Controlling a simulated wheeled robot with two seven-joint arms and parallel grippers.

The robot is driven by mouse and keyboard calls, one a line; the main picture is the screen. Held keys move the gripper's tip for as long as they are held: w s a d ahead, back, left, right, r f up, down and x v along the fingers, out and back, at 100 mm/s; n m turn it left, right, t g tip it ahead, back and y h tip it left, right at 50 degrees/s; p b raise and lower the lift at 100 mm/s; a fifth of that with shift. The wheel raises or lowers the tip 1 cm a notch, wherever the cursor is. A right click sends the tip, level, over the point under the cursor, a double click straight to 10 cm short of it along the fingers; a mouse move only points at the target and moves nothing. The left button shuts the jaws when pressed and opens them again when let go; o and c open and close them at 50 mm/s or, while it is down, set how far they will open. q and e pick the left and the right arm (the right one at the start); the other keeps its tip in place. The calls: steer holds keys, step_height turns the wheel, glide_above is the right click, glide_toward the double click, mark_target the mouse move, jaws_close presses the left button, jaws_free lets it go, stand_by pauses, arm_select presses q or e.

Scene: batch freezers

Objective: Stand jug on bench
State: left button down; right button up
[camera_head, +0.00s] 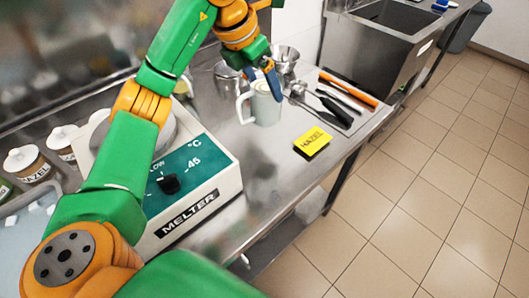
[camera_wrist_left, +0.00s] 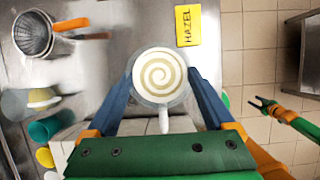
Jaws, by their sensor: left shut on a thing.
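The jug (camera_head: 264,108) is pale grey-white with a handle on its left side in the head view. It looks upright at the bench (camera_head: 265,160); I cannot tell whether its base touches the steel. My left gripper (camera_head: 262,82) comes down from above, its blue fingers shut on the jug near the rim. In the left wrist view the jug (camera_wrist_left: 160,98) sits between both fingers, with a cream and tan swirl inside and its handle towards the wrist. My right gripper (camera_wrist_left: 258,104) shows at the right of that view, empty, its fingers apart over the floor.
A yellow HAZEL card (camera_head: 312,141) lies right of the jug. A tray of utensils (camera_head: 335,103) and a steel funnel-like vessel (camera_head: 286,58) stand beyond. The melter (camera_head: 190,190) is at the near left. Bare bench lies in front of the jug.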

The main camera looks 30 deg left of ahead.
mark_target(261, 119)
arm_select(q)
steer(key=shift+f, duration=0.7)
steer(key=f, duration=0.9)
steer(key=shift+a+f, duration=0.2)
steer(key=shift+f, duration=0.2)
arm_select(e)
steer(key=shift+a+f, duration=0.1)
steer(key=shift+f, duration=0.1)
arm_select(q)
steer(key=shift+f, duration=0.15)
arm_select(e)
steer(key=shift+f, duration=0.15)
arm_select(q)
jaws_free()
steer(key=shift+r, duration=0.25)
steer(key=shift+s+r, duration=0.1)
steer(key=shift+r, duration=0.25)
steer(key=v, duration=1.1)
steer(key=shift+s+a, duration=0.1)
steer(key=shift+s, duration=0.05)
arm_select(e)
steer(key=shift+r, duration=0.2)
